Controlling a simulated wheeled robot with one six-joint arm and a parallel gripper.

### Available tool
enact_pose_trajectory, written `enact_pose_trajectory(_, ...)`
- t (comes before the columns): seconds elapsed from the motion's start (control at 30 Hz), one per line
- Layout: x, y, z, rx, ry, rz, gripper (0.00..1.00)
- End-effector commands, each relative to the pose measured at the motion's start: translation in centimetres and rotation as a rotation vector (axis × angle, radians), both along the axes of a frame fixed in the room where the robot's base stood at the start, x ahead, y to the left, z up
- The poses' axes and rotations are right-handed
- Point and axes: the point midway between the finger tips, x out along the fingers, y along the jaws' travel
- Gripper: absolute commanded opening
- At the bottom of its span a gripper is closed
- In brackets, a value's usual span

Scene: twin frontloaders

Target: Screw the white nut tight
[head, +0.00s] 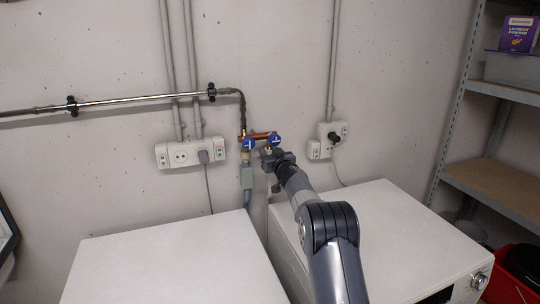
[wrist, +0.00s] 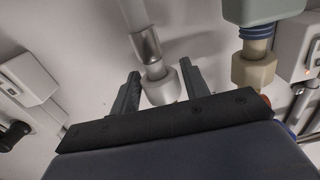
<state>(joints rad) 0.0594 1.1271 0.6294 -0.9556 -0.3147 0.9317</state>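In the wrist view the white nut (wrist: 161,88) sits at the end of a pale hose (wrist: 135,14) with a metal collar (wrist: 146,46). My gripper (wrist: 158,77) is open, with one finger on either side of the nut. A gap shows at the left finger; the right finger is very close to the nut, and I cannot tell if it touches. In the head view my gripper (head: 270,158) is just below the right blue valve handle (head: 274,141) and hides the nut.
A beige nut (wrist: 254,68) with a grey box (head: 247,177) hangs under the left blue valve handle (head: 248,143), close beside my gripper. Wall sockets (head: 190,154) flank the copper pipe (head: 262,135). Two white machines (head: 175,265) (head: 385,235) stand below, their tops clear.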

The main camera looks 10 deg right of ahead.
Motion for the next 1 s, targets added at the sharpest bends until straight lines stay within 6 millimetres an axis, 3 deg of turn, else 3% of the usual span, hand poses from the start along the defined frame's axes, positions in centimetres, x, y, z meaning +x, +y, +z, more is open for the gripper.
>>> enact_pose_trajectory(0.33, 0.01, 0.00, 0.00, 0.000, 0.000, 0.000, 0.15)
enact_pose_trajectory(1.0, 0.21, 0.06, 0.13, 0.000, -0.002, 0.000, 0.14)
